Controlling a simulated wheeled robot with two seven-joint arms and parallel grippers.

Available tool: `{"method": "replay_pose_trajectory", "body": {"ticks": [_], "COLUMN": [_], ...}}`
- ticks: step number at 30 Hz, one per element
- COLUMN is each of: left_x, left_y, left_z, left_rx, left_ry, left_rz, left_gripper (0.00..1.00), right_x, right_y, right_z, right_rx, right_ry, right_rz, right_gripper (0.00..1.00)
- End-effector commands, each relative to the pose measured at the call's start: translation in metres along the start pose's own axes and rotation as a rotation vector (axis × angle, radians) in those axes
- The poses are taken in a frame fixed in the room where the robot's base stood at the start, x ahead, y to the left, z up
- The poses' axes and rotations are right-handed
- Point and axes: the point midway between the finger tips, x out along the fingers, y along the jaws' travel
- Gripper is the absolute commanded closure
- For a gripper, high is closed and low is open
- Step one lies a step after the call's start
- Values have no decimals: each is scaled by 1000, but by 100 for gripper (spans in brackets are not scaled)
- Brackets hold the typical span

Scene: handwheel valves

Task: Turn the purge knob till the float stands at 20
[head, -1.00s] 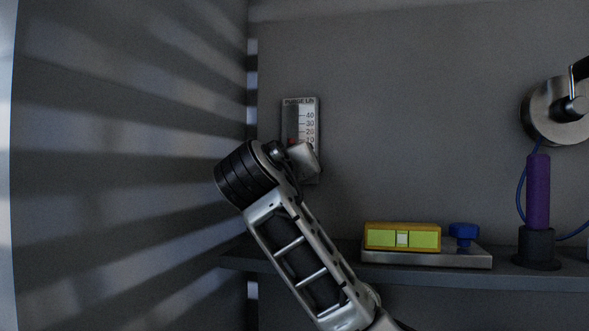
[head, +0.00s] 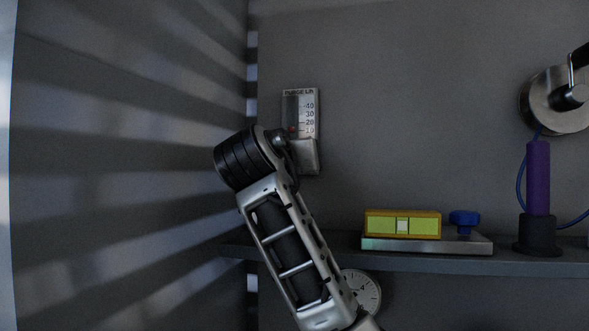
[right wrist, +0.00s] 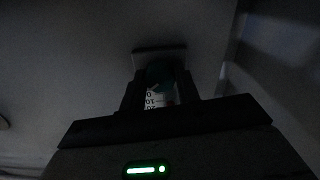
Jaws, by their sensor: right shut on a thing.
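The purge flow meter (head: 301,104) is a small pale plate on the back wall with a printed scale from 10 to 40. Its red float (head: 293,129) stands at about the 10 mark. My right arm reaches up to the meter and covers its lower part, so the knob is hidden in the head view. In the right wrist view, my right gripper (right wrist: 160,78) has its fingers on both sides of the dark teal purge knob (right wrist: 160,71) and is shut on it. Part of the meter's scale shows between the fingers. My left gripper is not in view.
A shelf (head: 330,257) below carries a yellow-green level (head: 402,224) and a blue knob (head: 464,219) on a metal plate. A purple-handled tool (head: 538,178) stands right of them. A round dial (head: 361,291) shows below the shelf. A slatted-shadow wall is close at left.

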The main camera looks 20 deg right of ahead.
Motion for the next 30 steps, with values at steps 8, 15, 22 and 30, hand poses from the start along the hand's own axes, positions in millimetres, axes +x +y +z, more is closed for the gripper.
{"method": "replay_pose_trajectory", "body": {"ticks": [8,15,22,30], "left_x": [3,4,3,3], "left_y": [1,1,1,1], "left_z": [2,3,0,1], "left_rx": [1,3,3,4], "left_ry": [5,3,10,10], "left_rz": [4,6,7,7], "left_gripper": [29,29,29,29], "right_x": [-1,-1,-1,-1], "right_y": [-1,-1,0,0], "right_z": [0,-1,-1,-2], "right_rx": [198,307,349,352], "right_ry": [1,3,3,4], "right_rz": [-3,-1,-1,-1], "right_gripper": [91,91,91,91]}}
